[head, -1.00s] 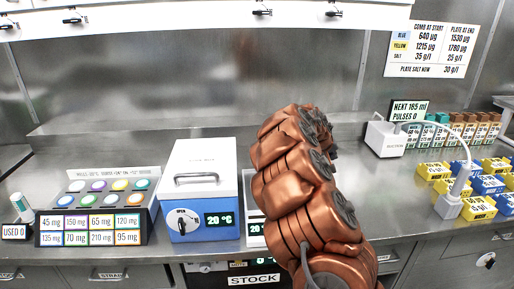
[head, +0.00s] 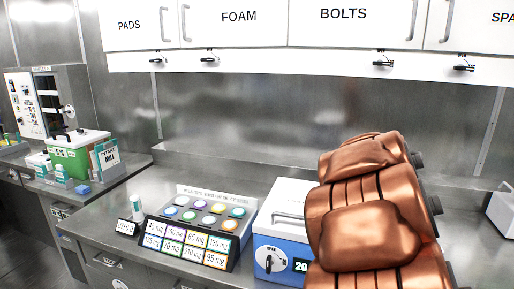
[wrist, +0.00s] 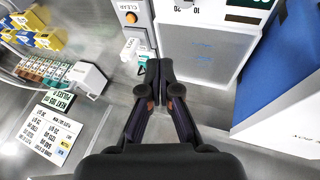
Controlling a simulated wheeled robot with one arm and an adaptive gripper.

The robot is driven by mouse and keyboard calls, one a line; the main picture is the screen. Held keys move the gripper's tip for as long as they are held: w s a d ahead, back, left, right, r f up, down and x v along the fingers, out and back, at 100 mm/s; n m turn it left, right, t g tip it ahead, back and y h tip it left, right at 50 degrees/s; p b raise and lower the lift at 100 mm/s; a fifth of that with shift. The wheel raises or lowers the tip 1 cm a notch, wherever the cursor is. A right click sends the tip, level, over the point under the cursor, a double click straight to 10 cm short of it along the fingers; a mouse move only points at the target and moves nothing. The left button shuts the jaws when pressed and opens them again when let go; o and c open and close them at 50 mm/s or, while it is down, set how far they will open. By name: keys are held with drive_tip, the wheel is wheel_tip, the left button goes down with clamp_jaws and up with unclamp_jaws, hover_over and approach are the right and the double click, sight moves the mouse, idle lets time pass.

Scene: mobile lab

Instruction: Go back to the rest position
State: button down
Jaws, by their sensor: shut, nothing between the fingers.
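My gripper (wrist: 159,72) shows in the wrist view with its two dark fingers together and nothing between them. It is above the steel counter (wrist: 215,118), near a grey-white device with a pale square plate (wrist: 198,52) and an orange button marked CLEAR. In the head view my copper-coloured arm fills the lower right, and my gripper is hidden behind it or out of frame. Which height the gripper has over the counter is hard to tell.
A blue-and-white box (head: 283,235) stands left of my arm, beside a rack of coloured caps (head: 205,218). A green box (head: 80,150) is at the far left. White cupboards (head: 240,35) hang above. In the wrist view, yellow and blue blocks (wrist: 28,35) are upper left.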

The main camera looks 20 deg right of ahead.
drive_tip(key=s+a+f+n+y, duration=0.2)
drive_tip(key=s+a, duration=0.3)
drive_tip(key=a, duration=0.6)
drive_tip(key=s+a+f+n+y, duration=0.15)
drive_tip(key=s+a, duration=0.35)
drive_tip(key=a, duration=0.5)
drive_tip(key=s+a+f+n+g+y, duration=0.2)
drive_tip(key=s+a+f+n, duration=0.1)
drive_tip(key=s+a, duration=0.7)
drive_tip(key=shift+s+a+f+n+g, duration=0.15)
drive_tip(key=shift+s+a+n+g, duration=0.25)
drive_tip(key=shift+s, duration=0.35)
drive_tip(key=shift+d, duration=0.15)
